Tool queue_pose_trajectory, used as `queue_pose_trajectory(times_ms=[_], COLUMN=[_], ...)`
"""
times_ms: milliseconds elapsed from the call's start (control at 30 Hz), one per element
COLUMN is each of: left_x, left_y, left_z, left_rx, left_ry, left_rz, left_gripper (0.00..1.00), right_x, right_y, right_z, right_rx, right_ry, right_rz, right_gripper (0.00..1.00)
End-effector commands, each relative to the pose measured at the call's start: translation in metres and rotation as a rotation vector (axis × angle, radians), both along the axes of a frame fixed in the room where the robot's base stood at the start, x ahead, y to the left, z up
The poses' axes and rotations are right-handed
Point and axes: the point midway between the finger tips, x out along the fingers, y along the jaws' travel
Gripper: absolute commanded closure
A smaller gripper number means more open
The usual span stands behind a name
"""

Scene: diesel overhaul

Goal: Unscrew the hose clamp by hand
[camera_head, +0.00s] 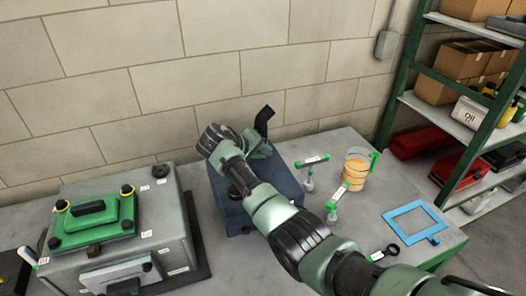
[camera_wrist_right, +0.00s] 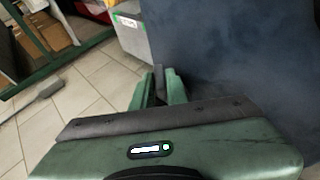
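My right arm comes in from the lower right of the head view, and its right gripper (camera_head: 258,147) is over the dark blue block (camera_head: 288,182) on the bench. A bent black piece (camera_head: 264,120), perhaps a hose end, sticks up right beside the gripper. In the right wrist view the two green fingers (camera_wrist_right: 160,88) are close together with a narrow dark piece between them; I cannot tell whether they grip it. The dark blue surface (camera_wrist_right: 240,50) fills the right of that view. I cannot make out the hose clamp. My left gripper is not in view.
A grey box with a green lid (camera_head: 95,222) stands on the left. On the right of the bench are a jar of orange liquid (camera_head: 355,170), green-handled tools (camera_head: 312,160) and a blue frame (camera_head: 393,220). A green shelf rack (camera_head: 400,75) stands beyond. A brick wall is close behind.

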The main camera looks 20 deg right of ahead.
Motion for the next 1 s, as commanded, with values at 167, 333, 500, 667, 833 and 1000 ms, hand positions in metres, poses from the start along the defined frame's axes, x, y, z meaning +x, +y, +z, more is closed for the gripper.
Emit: queue_pose_trajectory(times_ms=[167,333,500,667,833,1000], left_x=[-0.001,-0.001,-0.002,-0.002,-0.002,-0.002], left_y=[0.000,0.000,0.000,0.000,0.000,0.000], left_z=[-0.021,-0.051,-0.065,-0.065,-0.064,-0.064], left_rx=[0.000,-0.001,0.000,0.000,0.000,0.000], left_ry=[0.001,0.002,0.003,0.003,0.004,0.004], left_rz=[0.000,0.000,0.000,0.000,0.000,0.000], left_gripper=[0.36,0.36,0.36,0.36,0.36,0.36], right_x=[0.001,0.001,0.001,0.000,0.000,0.000], right_y=[0.002,0.004,0.004,0.005,0.005,0.005], right_z=[-0.009,-0.012,-0.009,-0.005,-0.005,-0.005], right_rx=[-0.092,-0.253,-0.351,-0.373,-0.371,-0.371], right_ry=[-0.003,-0.011,-0.013,-0.014,-0.014,-0.014], right_rz=[0.003,0.003,0.003,0.003,0.003,0.002], right_gripper=[1.00,1.00,1.00,1.00,1.00,0.77])
